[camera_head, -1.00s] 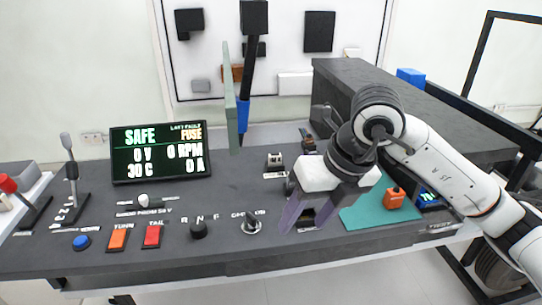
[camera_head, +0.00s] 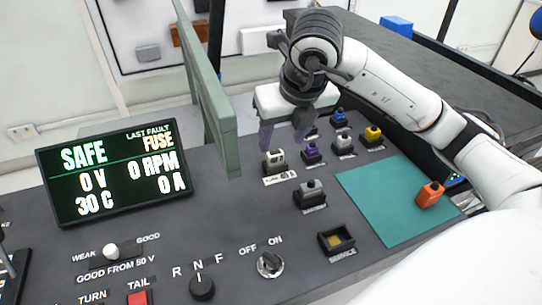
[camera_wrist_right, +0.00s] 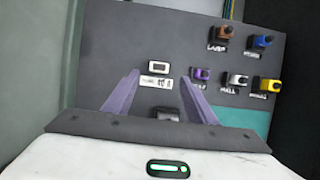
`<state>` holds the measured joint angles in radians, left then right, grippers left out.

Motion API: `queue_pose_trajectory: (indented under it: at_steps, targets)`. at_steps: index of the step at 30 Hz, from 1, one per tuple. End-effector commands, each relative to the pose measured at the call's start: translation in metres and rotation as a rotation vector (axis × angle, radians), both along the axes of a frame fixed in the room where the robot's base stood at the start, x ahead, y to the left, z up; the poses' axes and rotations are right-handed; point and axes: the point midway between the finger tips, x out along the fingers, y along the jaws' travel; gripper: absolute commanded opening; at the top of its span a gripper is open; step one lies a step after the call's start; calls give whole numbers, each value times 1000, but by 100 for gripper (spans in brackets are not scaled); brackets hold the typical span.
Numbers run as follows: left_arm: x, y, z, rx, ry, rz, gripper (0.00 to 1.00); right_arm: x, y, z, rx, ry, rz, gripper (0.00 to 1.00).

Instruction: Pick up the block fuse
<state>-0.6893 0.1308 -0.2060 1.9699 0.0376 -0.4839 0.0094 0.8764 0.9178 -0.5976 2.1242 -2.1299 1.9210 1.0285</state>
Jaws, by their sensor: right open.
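My right gripper (camera_head: 285,138), with purple fingers, is open and points down above the back of the console. In the right wrist view its fingertips (camera_wrist_right: 160,78) stand apart, on either side of a small white-framed part (camera_wrist_right: 158,67) with a label below. That part also shows in the head view (camera_head: 274,163). To its right are small plugged blocks: purple (camera_head: 312,153), grey (camera_head: 343,144), yellow (camera_head: 373,135) and blue (camera_head: 340,118). A brown one shows in the wrist view (camera_wrist_right: 225,33). I cannot read which is the block fuse. My left gripper is out of view.
An orange block (camera_head: 430,194) lies on a green mat (camera_head: 385,210) at the right. A grey block (camera_head: 310,195) stands nearer the front, behind the SERVICE slot (camera_head: 337,242). A tall green panel (camera_head: 215,110) rises left of the gripper. The display (camera_head: 117,172) reads SAFE, last fault FUSE.

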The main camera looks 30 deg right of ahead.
Motion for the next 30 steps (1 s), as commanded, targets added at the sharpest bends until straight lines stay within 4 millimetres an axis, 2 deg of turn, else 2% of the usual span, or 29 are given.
queue_pose_trajectory:
  at_steps: [7, 15, 24, 26, 30]
  targets:
    - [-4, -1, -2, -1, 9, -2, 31, 8, -1, -20, 1, 2, -1, 52]
    - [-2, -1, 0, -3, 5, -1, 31, 24, -4, -55, 1, 2, 0, 52]
    - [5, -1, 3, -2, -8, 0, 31, 26, -4, -60, 1, -1, 2, 52]
    - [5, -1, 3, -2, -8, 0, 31, 26, -4, -60, 0, -1, 1, 43]
    - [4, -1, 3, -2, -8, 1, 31, 26, -4, -60, 0, -1, 1, 20]
